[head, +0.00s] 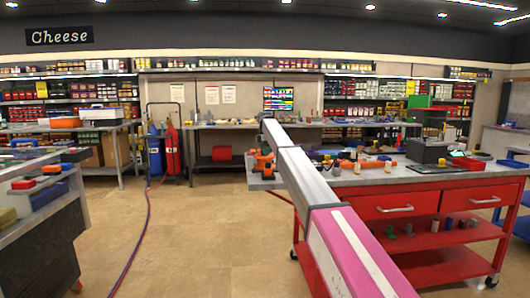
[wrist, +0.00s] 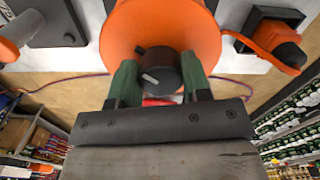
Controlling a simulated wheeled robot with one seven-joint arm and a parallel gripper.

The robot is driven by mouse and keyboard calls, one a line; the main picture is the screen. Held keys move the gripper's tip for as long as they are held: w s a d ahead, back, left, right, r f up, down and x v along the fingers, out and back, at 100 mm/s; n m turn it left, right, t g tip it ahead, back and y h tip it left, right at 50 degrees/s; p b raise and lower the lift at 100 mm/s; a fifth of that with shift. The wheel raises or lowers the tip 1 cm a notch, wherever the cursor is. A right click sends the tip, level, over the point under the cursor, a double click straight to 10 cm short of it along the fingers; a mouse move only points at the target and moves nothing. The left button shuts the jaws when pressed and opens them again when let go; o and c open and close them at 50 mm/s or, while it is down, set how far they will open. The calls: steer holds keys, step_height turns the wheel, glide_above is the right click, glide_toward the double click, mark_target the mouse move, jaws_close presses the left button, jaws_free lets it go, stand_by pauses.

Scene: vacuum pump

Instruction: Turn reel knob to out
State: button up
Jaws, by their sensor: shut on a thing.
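The reel knob (wrist: 160,74) is a round dark knob with a light grey pointer mark, in the wrist view. It sits at the lower front of a round orange reel body (wrist: 160,30). My gripper (wrist: 158,80) has green fingers, one on each side of the knob, and is shut on it. In the head view my arm reaches across the workbench, and an orange device (head: 264,163) stands at the bench's left end. The gripper itself is not clear in the head view. The pointer's lettering, if any, cannot be read.
The red workbench (head: 345,178) holds several small tools and a dark box (head: 426,151). An orange-and-black part (wrist: 275,38) sits right of the reel, joined by an orange strap. Red and blue gas cylinders (head: 172,148) stand behind. The floor left of the bench is open, with a hose across it.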

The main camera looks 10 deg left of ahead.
steer(key=n, duration=0.4)
steer(key=shift+a, duration=0.1)
steer(key=shift+n, duration=1.9)
steer(key=o, duration=0.9)
step_height(320, 180, up, 11)
steer(key=shift+f, duration=0.1)
